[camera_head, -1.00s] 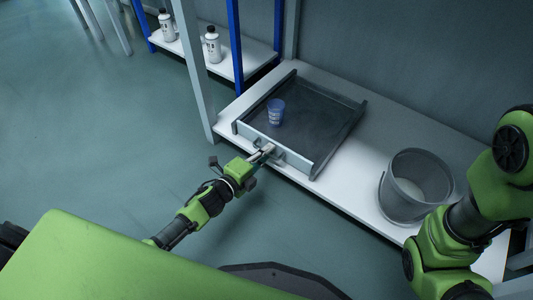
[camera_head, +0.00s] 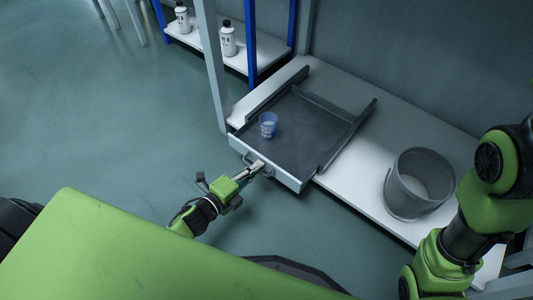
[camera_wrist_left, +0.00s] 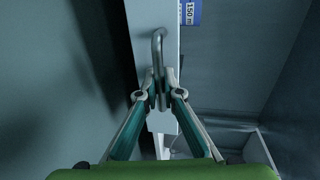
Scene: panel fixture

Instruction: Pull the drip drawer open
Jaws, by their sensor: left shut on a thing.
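The drip drawer (camera_head: 300,133) is a dark tray with a pale front panel, and it sticks out part way past the edge of the white shelf. A blue cup (camera_head: 268,124) stands upright in it; part of the cup shows at the top of the left wrist view (camera_wrist_left: 192,12). My left gripper (camera_head: 260,170) is shut on the drawer's handle (camera_wrist_left: 158,48), a grey bar on the drawer's front panel (camera_wrist_left: 153,22). The right arm (camera_head: 465,215) shows at the right, but its gripper is out of view.
A grey bucket (camera_head: 417,184) stands on the white shelf (camera_head: 352,205) right of the drawer. White bottles (camera_head: 229,39) stand on a blue-posted rack behind. A grey post (camera_head: 211,65) rises near the drawer's left corner.

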